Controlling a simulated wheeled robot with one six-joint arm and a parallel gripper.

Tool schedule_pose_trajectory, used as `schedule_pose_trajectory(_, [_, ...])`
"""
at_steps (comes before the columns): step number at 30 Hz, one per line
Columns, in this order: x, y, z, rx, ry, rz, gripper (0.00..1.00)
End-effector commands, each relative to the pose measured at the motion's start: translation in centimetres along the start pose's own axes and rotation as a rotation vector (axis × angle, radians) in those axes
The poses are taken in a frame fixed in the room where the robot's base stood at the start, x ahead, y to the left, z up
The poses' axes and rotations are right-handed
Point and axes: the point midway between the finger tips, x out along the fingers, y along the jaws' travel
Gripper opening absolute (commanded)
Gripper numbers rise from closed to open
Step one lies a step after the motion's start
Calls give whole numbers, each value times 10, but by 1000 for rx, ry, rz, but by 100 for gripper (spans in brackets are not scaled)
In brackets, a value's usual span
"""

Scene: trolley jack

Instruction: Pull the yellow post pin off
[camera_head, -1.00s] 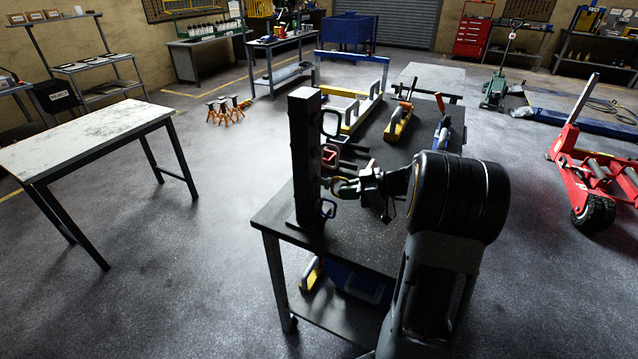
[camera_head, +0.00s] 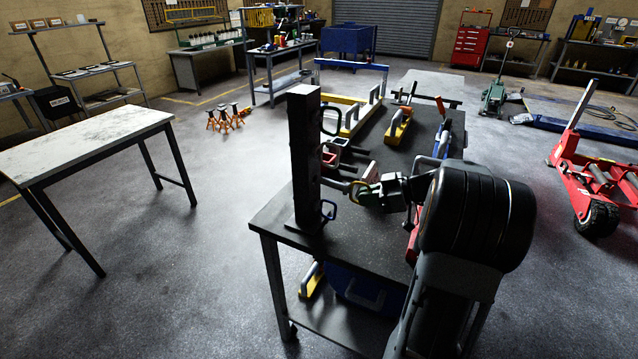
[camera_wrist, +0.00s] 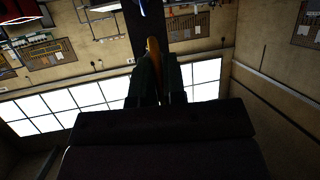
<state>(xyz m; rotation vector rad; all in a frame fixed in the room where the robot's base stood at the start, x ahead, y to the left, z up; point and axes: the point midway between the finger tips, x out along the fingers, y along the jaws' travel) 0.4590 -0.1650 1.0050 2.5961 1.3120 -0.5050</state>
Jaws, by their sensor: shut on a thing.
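The dark upright post (camera_head: 305,150) stands at the near left corner of the workbench. The yellow post pin (camera_head: 357,191) has a ring handle to the right of the post, and a grey shaft runs from the ring back to the post's side. I cannot tell whether the shaft's tip is inside the post. My gripper (camera_head: 365,193) is shut on the ring. In the wrist view, my gripper's fingers (camera_wrist: 157,80) close around a yellow upright part of the pin (camera_wrist: 153,48); the post stands dark behind.
Yellow tools (camera_head: 398,127) lie farther back on the workbench (camera_head: 345,238). A white-topped table (camera_head: 85,140) stands left, across open floor.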

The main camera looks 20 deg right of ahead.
Motion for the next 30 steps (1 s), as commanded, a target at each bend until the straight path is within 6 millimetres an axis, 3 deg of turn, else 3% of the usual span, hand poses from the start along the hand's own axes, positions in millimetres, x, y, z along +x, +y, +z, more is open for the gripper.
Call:
schedule_pose_trajectory(20, [-7, -1, 2, -1, 0, 1, 0])
schedule_pose_trajectory(30, [-27, -4, -2, -2, -1, 3, 0])
